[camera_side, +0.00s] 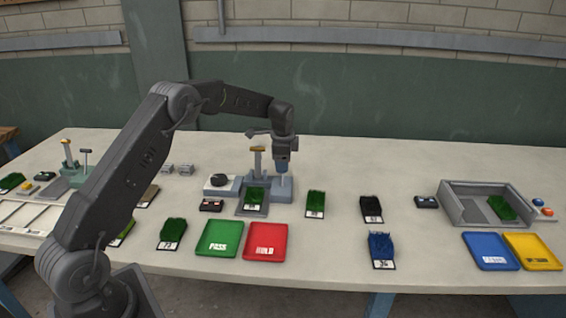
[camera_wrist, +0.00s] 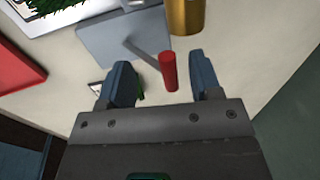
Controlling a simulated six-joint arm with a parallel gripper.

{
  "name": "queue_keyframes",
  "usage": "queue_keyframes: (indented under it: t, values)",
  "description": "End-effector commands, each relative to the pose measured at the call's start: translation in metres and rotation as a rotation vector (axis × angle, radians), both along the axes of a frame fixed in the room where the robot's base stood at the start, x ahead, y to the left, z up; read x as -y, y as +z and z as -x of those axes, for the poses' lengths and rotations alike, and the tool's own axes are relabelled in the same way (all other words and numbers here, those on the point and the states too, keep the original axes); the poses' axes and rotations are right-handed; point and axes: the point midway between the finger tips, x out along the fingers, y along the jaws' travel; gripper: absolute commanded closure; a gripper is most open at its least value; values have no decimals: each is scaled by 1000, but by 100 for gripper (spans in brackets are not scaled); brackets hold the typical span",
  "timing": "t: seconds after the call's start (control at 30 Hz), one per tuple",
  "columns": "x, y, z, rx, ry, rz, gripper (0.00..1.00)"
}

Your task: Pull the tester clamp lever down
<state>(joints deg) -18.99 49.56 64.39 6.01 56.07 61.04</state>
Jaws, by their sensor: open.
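The tester (camera_side: 283,187) stands near the middle of the bench in the side view, with an orange-topped post and a turf sample (camera_side: 256,195) at its front. My gripper (camera_side: 284,166) is low over its right part. In the wrist view the clamp lever's red handle (camera_wrist: 169,72) sits between the two blue fingers of my gripper (camera_wrist: 160,64), which are apart. A grey rod joins the handle to the grey tester plate (camera_wrist: 120,35). I see gaps on both sides of the handle. In the side view the lever is hidden behind my gripper or too small to tell.
A brass cylinder (camera_wrist: 185,14) stands just beyond the handle. A green PASS tray (camera_side: 220,239) and a red HOLD tray (camera_side: 266,242) lie in front of the tester. A grey tray (camera_side: 462,212) stands at right. Bench right of the tester holds several spaced samples.

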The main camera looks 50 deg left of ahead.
Motion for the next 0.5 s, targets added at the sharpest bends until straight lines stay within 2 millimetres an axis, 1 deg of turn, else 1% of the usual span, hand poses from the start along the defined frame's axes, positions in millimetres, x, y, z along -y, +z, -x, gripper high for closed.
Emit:
queue_keyframes:
  t: [0.13,0.4,0.5]
  values:
    - [-1,-8,-1,1,1,-1,42]
    - [-1,-8,-1,2,1,0,42]
    - [-1,-8,-1,1,0,0,51]
